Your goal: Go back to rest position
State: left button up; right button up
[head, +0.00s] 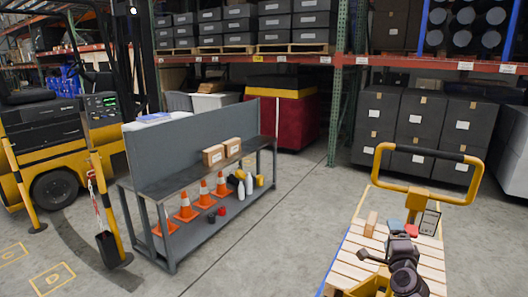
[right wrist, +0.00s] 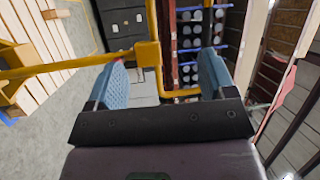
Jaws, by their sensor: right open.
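My right gripper (head: 400,240) is low at the right of the head view, in front of the yellow-handled cart and over its slatted wooden deck. In the right wrist view my right gripper (right wrist: 162,75) has its two blue fingers wide apart, with nothing held between them. The yellow cart handle (right wrist: 50,70) passes behind the fingers in that view; whether it touches them I cannot tell. My left gripper is in neither view.
The cart's yellow handle (head: 433,153) rises above its wooden deck (head: 352,262). A grey bench (head: 172,247) holds small boxes, cones and bottles. A yellow forklift (head: 50,150) stands left. Stacked black totes (head: 412,125) stand behind. The floor between bench and cart is clear.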

jog(key=s+a+f+n+g+y, duration=0.1)
jog(key=s+f+n, duration=0.5)
jog(key=s, duration=0.6)
jog(key=s+a+f+n+g+y, duration=0.1)
jog(key=s+a+f+n+g, duration=0.3)
jog(key=s, duration=0.9)
jog(key=s+a+f+n+g+y, duration=0.1)
jog(key=s+a+f+n+g, duration=0.1)
jog(key=s+f+n, duration=0.7)
jog(key=s+a+f, duration=0.1)
jog(key=s, duration=0.3)
jog(key=shift+s+a+f+n+y, duration=0.15)
jog(key=shift+a+f+n+y, duration=0.15)
jog(key=shift+a+f+n, duration=0.1)
